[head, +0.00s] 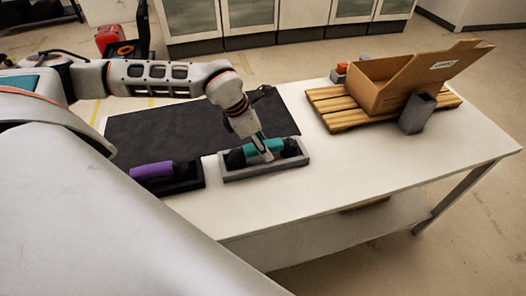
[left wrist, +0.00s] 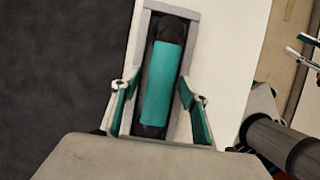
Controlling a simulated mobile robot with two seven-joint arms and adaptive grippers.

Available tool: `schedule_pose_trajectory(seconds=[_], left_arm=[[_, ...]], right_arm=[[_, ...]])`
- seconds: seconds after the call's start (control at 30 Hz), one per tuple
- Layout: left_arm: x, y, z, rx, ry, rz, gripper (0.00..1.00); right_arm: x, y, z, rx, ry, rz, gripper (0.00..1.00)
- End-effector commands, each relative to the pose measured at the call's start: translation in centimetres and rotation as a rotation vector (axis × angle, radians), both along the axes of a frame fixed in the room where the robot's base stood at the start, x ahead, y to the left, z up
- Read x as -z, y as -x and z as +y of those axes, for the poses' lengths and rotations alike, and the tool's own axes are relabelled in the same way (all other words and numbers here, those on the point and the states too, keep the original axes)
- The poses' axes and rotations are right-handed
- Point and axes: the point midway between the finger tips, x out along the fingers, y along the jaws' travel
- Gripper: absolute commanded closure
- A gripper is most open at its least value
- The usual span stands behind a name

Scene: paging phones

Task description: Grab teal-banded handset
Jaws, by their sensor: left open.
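The teal-banded handset (head: 262,146) lies in a grey cradle (head: 285,169) near the table's front edge. It has black ends and a wide teal middle, also seen in the left wrist view (left wrist: 163,82). My left gripper (head: 267,155) is over the handset, pointing down. In the left wrist view its open fingers (left wrist: 152,86) stand on either side of the handset's lower part and its cradle (left wrist: 142,53). I cannot tell whether they touch either. What looks like part of my right gripper (left wrist: 294,43) shows at the right edge, cut off.
A purple-banded handset (head: 152,170) lies in a dark cradle (head: 190,184) to the left. A dark mat (head: 160,127) lies behind. A cardboard box (head: 375,92) sits on a wooden pallet (head: 340,117), with a grey holder (head: 416,113) beside it. The white table's right front (head: 400,170) is clear.

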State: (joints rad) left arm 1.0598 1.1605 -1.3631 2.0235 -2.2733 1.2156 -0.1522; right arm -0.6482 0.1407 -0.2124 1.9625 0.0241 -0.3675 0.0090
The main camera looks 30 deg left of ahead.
Motion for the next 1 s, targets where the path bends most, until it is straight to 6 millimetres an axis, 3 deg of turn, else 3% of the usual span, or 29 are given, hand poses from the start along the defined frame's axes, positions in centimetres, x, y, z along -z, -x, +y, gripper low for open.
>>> schedule_pose_trajectory(seconds=[0.47, 0.67, 1.0], left_arm=[[0.24, 0.0, -0.02, 0.001, 0.0, 0.0, 0.56], [0.26, 0.0, -0.01, 0.0, 0.0, 0.0, 1.0], [0.11, -0.07, -0.01, 0.001, 0.0, -0.002, 1.0]], right_arm=[[0.34, 0.03, 0.04, 0.001, 0.0, 0.001, 0.6], [0.34, 0.04, 0.05, 0.001, -0.001, 0.001, 0.6], [0.26, 0.04, 0.05, 0.001, -0.001, 0.001, 0.6]])
